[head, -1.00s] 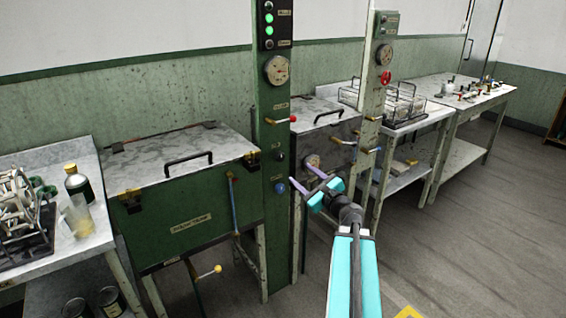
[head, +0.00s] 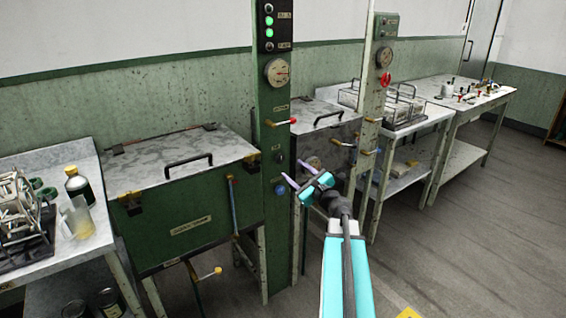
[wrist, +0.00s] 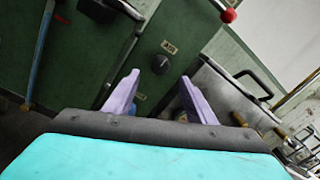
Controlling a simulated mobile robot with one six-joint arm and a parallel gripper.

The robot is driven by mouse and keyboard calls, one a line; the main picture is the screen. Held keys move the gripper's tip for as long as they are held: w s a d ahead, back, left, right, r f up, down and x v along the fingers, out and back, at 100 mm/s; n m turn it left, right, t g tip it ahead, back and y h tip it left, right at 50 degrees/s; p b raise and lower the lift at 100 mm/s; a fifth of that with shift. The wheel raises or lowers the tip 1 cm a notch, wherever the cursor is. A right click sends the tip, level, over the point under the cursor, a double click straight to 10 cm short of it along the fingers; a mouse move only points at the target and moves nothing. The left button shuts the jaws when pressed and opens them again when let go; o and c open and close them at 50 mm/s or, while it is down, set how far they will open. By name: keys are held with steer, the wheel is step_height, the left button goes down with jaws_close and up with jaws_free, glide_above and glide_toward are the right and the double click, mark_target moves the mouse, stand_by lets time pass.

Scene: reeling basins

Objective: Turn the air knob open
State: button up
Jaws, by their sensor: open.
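The air knob (head: 279,157) is a small dark round knob on the green post, below the red-tipped lever. In the wrist view the dark knob (wrist: 160,64) sits just under a label reading AIR, beyond the gap between my fingertips. My gripper (head: 294,170) is open, with two pale purple fingers, empty and in front of the post, just right of and below the knob in the head view. The fingers in the wrist view (wrist: 160,78) do not appear to touch the knob.
A blue knob (head: 280,189) is lower on the same post (head: 270,225). The red-tipped lever (head: 280,123) sticks out above the air knob. A green lidded basin (head: 195,225) stands left of the post, another basin (head: 318,117) right. Open floor lies at right.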

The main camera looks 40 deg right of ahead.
mark_target(281, 160)
steer(key=shift+w+d+p, duration=0.2)
steer(key=shift+w, duration=2.05)
steer(key=shift+w+d+p, duration=0.15)
steer(key=shift+w, duration=2.1)
steer(key=c, duration=1)
